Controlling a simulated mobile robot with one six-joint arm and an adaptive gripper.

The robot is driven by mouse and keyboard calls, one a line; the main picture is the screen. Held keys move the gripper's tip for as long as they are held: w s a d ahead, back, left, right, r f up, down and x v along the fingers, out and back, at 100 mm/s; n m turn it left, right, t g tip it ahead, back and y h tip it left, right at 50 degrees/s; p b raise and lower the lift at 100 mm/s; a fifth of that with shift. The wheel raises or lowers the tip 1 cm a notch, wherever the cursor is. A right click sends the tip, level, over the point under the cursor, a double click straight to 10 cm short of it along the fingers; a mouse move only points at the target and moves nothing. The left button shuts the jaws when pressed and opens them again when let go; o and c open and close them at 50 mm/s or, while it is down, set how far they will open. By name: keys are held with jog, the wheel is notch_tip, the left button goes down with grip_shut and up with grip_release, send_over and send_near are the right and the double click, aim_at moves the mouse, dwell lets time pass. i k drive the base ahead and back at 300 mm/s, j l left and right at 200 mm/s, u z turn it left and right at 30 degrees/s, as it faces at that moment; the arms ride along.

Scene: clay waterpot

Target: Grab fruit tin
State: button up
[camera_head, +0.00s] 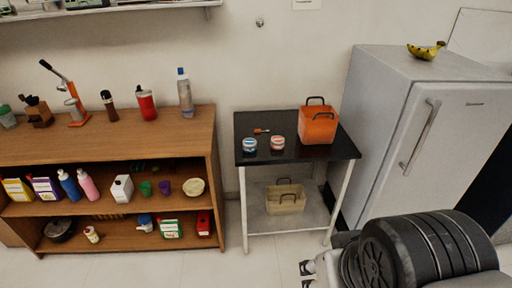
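Two small tins stand side by side on the black-topped table (250,121). The left tin (249,145) looks blue and white, and the right tin (277,143) looks reddish and white. Their labels are too small to read, so I cannot tell which is the fruit tin. My gripper (306,276) is at the bottom of the view, low in front of the table and well apart from both tins. Its two dark fingertips show apart with nothing between them. Part of it is hidden behind my arm.
An orange basket (318,126) stands right of the tins, and a small red-handled item (262,131) lies behind them. A beige basket (286,199) is on the lower shelf. A wooden shelf unit (120,150) stands left, a fridge (430,140) right. Floor in front is clear.

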aim_at(277, 142)
jog(key=i+j+z, duration=0.15)
jog(key=i, duration=0.35)
jog(key=i+j+z, duration=0.15)
jog(key=i, duration=0.4)
jog(key=i+j+z, duration=0.15)
jog(key=i, duration=0.35)
jog(key=i+j+z, duration=0.15)
jog(key=i+j, duration=0.3)
